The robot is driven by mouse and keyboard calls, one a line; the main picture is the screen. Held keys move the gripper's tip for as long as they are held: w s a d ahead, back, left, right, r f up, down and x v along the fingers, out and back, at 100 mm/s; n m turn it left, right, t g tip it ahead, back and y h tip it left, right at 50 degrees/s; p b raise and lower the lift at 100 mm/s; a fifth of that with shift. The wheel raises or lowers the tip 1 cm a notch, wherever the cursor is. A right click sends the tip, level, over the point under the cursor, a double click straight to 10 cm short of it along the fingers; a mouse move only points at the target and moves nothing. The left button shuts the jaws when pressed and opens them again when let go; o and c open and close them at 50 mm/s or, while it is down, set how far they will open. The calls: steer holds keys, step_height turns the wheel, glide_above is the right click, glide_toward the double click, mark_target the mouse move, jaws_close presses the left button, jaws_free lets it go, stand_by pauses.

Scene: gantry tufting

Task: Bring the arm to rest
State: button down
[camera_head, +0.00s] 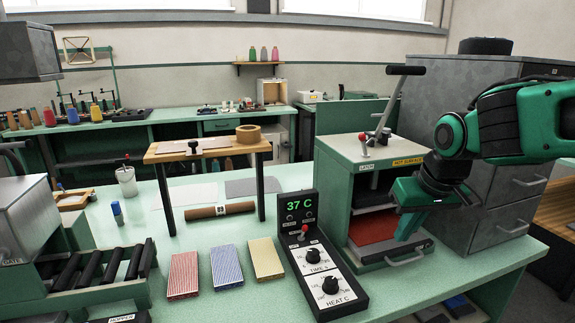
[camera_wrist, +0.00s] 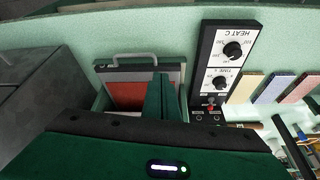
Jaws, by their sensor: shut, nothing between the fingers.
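My gripper (camera_head: 405,236) is at the right of the head view, on my green and black arm. It points down in front of the open green press (camera_head: 345,190), over or just before its red lower plate (camera_head: 374,227). I cannot tell whether it touches anything. In the wrist view the two dark green fingers (camera_wrist: 163,78) lie side by side, shut and empty, with the pull-out plate and its grey handle (camera_wrist: 133,57) beside them. My gripper hides part of the press opening.
A control box (camera_head: 315,258) reading 37 C stands left of the press. Red, blue and yellow blocks (camera_head: 226,267) lie in a row on the green table. A small wooden stand (camera_head: 205,150) is behind them. Grey drawers (camera_head: 500,205) stand close on the right.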

steer(key=s+d+f+m+g, duration=0.2)
steer(key=s+d, duration=0.5)
steer(key=s, duration=0.4)
steer(key=s+d+f+m+g, duration=0.2)
steer(key=s+d+f+m, duration=0.3)
steer(key=s+d, duration=0.3)
steer(key=s+f, duration=0.1)
steer(key=s, duration=0.3)
steer(key=shift+s+m+g, duration=0.3)
steer(key=shift+d, duration=0.1)
steer(key=shift+w+f+h, duration=0.2)
steer(key=shift+w+h, duration=0.1)
steer(key=shift+w, duration=0.35)
